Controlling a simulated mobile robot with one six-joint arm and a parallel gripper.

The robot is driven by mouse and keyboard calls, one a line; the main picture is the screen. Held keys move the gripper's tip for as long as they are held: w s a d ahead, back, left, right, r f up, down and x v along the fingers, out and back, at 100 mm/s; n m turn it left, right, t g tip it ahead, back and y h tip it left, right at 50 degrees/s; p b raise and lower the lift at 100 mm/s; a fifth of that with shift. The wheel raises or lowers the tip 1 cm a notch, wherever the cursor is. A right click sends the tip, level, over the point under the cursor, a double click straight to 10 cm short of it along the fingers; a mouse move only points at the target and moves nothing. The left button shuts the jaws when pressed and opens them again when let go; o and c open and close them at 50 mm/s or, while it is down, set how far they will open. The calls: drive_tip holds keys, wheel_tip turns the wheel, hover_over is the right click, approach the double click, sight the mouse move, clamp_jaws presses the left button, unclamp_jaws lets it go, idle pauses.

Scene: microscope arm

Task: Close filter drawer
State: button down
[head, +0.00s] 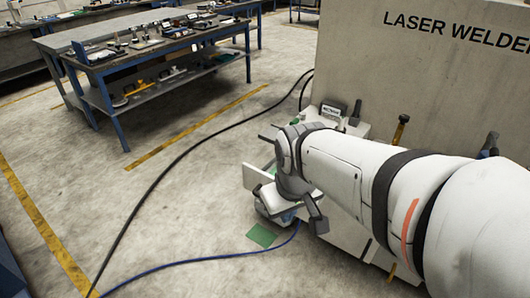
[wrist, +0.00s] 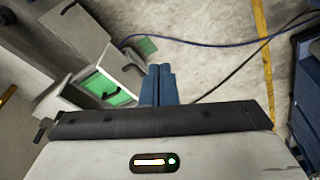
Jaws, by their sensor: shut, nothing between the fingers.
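The filter drawer (wrist: 121,72) stands open in the wrist view, pulled out of a pale cabinet, with green material (wrist: 108,90) lying inside. A dark handle (wrist: 134,71) is on its front. My gripper (wrist: 160,72) is shut and empty, its blue fingers together just to the right of the drawer front and handle. Whether the fingers touch the drawer I cannot tell. In the head view my arm and wrist hide most of the cabinet; a white panel (head: 257,178) sticks out to the left of my wrist.
A green sheet (head: 262,235) lies on the floor near the cabinet. A blue cable (head: 200,260) and a black cable (head: 150,190) cross the floor. A grey wall marked LASER WELDER (head: 400,80) stands behind. A workbench (head: 150,50) is at the upper left. Floor to the left is mostly open.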

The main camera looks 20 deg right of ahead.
drive_tip(key=w+d+f+n+h+b, duration=0.1)
drive_tip(key=w+d+f+n+b, duration=0.4)
drive_tip(key=w+f+n, duration=0.5)
drive_tip(key=w+d+f+n+h+b, duration=0.1)
drive_tip(key=w+d+f+n+b, duration=0.3)
drive_tip(key=w+d+f+n, duration=0.4)
wheel_tip(320, 180, down, 9)
drive_tip(key=w+n, duration=0.2)
drive_tip(key=n, duration=0.4)
drive_tip(key=shift+f+g+b, duration=0.2)
drive_tip(key=shift+g+b, duration=0.2)
